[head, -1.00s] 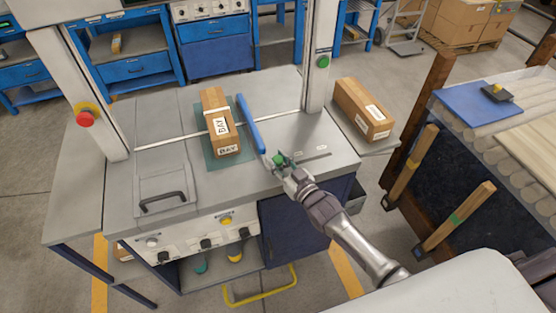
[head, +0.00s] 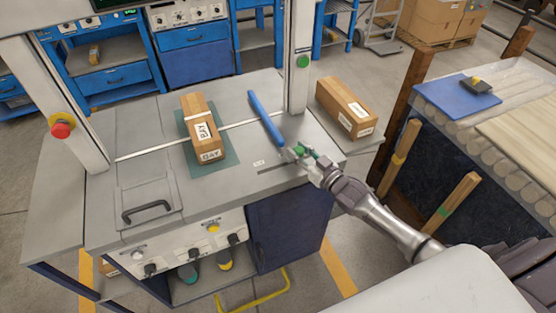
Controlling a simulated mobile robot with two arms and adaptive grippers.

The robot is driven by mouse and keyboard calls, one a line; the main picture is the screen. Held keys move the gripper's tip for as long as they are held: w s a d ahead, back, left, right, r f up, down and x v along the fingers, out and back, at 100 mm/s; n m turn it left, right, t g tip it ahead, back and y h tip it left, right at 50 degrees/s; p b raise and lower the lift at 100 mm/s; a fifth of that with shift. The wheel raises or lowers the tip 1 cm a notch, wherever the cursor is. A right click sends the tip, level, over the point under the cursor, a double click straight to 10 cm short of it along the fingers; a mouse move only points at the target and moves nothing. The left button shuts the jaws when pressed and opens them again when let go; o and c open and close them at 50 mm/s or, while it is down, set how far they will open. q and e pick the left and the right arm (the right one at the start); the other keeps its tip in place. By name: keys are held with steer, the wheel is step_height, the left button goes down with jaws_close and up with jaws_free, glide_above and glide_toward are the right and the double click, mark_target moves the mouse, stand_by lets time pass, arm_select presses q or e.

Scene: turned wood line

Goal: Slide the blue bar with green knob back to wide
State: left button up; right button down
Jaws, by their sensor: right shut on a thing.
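The blue bar (head: 265,118) lies slanted on the grey machine top, to the right of the wrapped wooden pack and clear of it. A green knob (head: 298,150) sits near the bar's front end, partly hidden by my gripper. My right gripper (head: 303,155) is shut on the green knob. A dark slot (head: 270,167) with a small white label (head: 258,163) shows left of the gripper; the label is too small to read. My left gripper is not in view.
The wrapped wooden pack (head: 203,130) lies on a green mat (head: 222,158). Uprights with a red button (head: 62,130) and a green button (head: 303,62) flank the top. Another wooden pack (head: 346,106) lies on the right side shelf. Bare surface separates bar and mat.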

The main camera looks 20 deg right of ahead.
steer(key=d+b, duration=0.1)
steer(key=d, duration=0.4)
steer(key=shift+w, duration=0.15)
steer(key=c, duration=0.8)
jaws_free()
steer(key=shift+d, duration=0.2)
steer(key=shift+s, duration=0.2)
steer(key=shift+s, duration=0.3)
steer(key=v, duration=1.1)
steer(key=shift+d, duration=0.15)
